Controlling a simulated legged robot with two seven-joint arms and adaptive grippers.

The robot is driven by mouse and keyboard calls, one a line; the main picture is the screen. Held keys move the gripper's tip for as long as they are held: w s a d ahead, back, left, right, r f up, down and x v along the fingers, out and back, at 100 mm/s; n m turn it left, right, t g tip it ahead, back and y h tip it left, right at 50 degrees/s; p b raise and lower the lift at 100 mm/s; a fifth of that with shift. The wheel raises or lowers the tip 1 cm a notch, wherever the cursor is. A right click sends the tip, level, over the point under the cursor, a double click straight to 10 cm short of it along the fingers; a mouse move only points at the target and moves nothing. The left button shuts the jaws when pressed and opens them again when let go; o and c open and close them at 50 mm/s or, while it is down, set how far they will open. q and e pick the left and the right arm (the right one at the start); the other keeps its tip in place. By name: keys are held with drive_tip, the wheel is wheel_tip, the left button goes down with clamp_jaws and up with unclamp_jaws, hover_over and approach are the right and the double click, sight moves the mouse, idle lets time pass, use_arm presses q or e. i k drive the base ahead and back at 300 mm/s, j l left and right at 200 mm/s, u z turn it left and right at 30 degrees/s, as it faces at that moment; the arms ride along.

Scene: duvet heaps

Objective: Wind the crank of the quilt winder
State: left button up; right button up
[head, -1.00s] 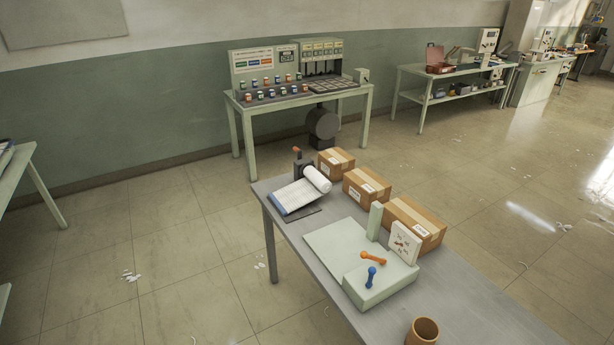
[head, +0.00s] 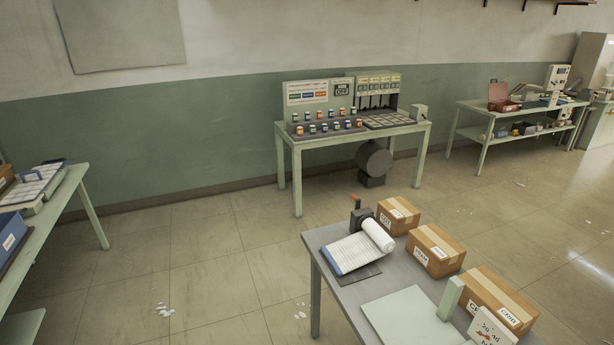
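A small winder with a white roll (head: 378,236) stands at the far end of the grey table (head: 317,238). A flat white sheet (head: 352,254) with a blue edge slopes down from the roll on a dark base. Behind the roll is a dark block (head: 362,218) with a short orange-tipped handle (head: 355,200), which looks like the crank. The handle points up. Neither of my grippers is in view, and nothing touches the winder.
Several cardboard boxes (head: 436,252) line the table's right side. A pale green board (head: 405,312) with an upright post (head: 450,298) is nearer. A green bench (head: 287,160) with small jars stands by the wall. Another bench (head: 62,205) is at left. Floor between is open.

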sight(367, 223)
drive_tip(key=i+j+u, duration=0.2)
drive_tip(key=i, duration=0.55)
drive_tip(key=i+j+u, duration=0.2)
drive_tip(key=i, duration=0.55)
drive_tip(key=l, duration=0.1)
